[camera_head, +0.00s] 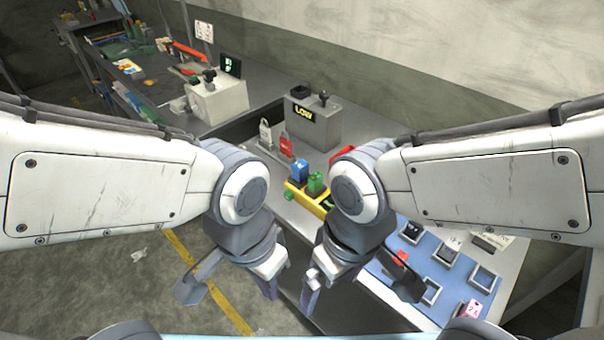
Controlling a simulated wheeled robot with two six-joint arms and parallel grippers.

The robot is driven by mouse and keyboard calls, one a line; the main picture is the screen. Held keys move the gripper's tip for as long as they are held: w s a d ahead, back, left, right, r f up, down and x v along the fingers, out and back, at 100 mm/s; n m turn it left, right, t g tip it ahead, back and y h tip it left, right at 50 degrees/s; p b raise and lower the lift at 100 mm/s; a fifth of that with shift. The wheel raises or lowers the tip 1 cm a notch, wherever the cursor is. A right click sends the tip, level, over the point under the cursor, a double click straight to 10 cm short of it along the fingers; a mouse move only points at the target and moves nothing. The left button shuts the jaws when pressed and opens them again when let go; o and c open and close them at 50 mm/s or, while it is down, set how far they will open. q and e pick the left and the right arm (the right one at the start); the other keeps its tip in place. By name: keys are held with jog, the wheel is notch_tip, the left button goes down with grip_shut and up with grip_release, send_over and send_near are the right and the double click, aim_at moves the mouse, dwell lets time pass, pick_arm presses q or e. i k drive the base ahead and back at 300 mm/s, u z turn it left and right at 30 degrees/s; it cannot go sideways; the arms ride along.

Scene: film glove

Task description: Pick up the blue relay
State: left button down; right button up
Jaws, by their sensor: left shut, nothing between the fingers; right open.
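The blue relay (300,170) stands upright at the back of a yellow holder (321,205) on the workbench, beyond my grippers. A green relay (316,183) stands beside it to the right, in the same holder. My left gripper (269,287) is shut and empty, nearer to me than the holder and lower in the picture. My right gripper (313,290) is open and empty, to the right of the left one. Neither gripper touches the blue relay. My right arm hides the right end of the holder.
A blue mat (455,272) with several grey square sockets lies at right. A grey box marked LOW (312,122) stands behind the relays. White and red padlock-like tags (265,134) stand left of it. A small green piece (289,196) is near the holder's front. Open floor lies left.

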aim_at(299, 169)
jog(key=u, duration=1.4)
jog(key=i, duration=2.45)
jog(key=z, duration=0.8)
